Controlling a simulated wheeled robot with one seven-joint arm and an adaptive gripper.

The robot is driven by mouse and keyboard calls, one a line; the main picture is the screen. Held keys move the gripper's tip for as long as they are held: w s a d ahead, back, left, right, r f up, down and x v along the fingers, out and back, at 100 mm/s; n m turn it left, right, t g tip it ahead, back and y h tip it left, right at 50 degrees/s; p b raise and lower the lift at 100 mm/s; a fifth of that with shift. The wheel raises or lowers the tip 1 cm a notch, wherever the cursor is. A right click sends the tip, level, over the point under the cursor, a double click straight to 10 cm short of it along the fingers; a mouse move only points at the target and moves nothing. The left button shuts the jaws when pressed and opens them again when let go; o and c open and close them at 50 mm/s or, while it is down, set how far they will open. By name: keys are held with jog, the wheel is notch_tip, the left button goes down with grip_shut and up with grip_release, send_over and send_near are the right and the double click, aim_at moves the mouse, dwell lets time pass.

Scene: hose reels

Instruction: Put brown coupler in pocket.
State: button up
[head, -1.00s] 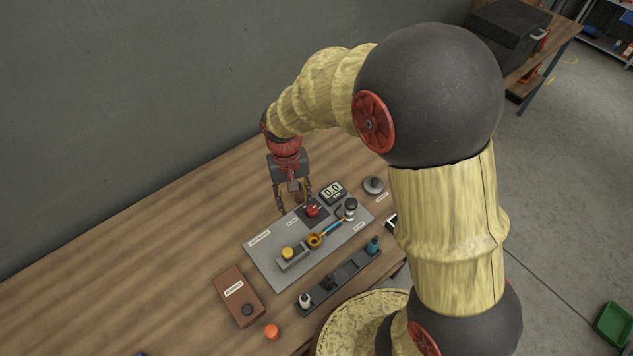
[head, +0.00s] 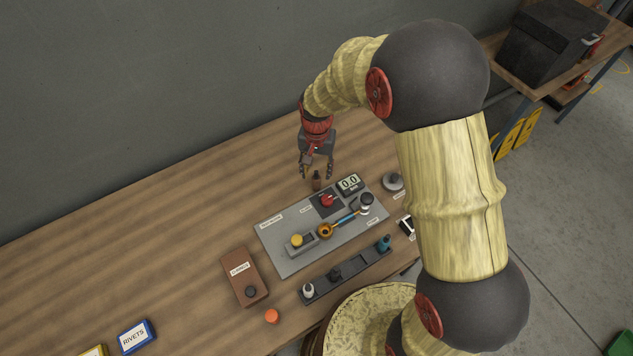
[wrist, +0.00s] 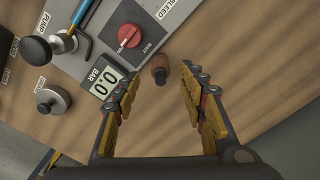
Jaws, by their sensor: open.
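The brown coupler (head: 316,182) stands on the wooden table behind the grey panel board, in the head view. In the wrist view the coupler (wrist: 160,68) is between the fingertips, apart from both. My gripper (head: 316,172) is open just above it, and in the wrist view the gripper (wrist: 161,74) is empty. A dark rack (head: 361,262) lies along the front of the table. It holds a white-grey piece (head: 308,289), a black piece (head: 335,272) and a teal piece (head: 383,243), with a bare stretch between the black and teal ones.
A brown box (head: 240,270) and an orange cap (head: 272,316) lie left of the rack. The table's left rear is clear.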

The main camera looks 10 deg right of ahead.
aim_at(316, 177)
notch_tip(316, 177, down, 4)
jog(key=shift+a+f, duration=0.1)
jog(key=shift+f, duration=0.05)
jog(key=shift+c, duration=1)
grip_shut()
